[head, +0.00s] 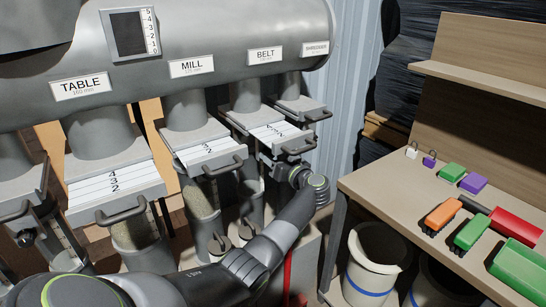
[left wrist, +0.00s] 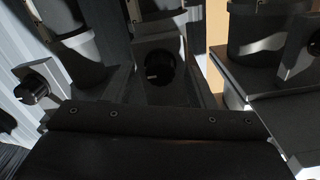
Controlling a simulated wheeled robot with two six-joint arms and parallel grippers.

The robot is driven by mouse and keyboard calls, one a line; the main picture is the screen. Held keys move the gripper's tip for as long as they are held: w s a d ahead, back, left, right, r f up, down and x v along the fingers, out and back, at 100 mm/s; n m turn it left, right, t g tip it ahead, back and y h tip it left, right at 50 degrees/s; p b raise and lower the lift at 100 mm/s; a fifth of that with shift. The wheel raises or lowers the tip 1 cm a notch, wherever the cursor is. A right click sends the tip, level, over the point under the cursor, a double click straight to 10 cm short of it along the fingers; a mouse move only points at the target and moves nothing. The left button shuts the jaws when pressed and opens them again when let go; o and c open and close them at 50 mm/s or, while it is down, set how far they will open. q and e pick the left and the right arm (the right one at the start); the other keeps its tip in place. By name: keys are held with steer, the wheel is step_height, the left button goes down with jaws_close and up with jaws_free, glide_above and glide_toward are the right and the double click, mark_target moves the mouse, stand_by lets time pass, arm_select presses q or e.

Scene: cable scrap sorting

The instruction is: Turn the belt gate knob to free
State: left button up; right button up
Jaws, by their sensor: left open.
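The belt gate (head: 281,137) sits under the BELT label (head: 265,55) on the grey duct, with white numbered strips and a dark front handle. My left gripper (head: 300,173) is just below and in front of it, largely hidden by my own wrist. In the left wrist view, a round black knob (left wrist: 160,68) with a white mark stands on a grey bracket straight ahead, apart from the dark gripper body (left wrist: 150,125). It appears to be the belt knob; no label shows there. The left jaws are open and I see nothing held. The right gripper is out of view.
Another black knob (left wrist: 35,90) shows at the left of the wrist view. The MILL gate (head: 209,152) and TABLE gate (head: 115,190) stand to the left. At right, a bench (head: 375,185) carries padlocks, brushes and scoops; a white bucket (head: 372,265) stands beneath.

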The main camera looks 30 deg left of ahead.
arm_select(q)
steer(key=shift+w+a, duration=0.2)
steer(key=shift+a, duration=0.3)
steer(key=c, duration=1)
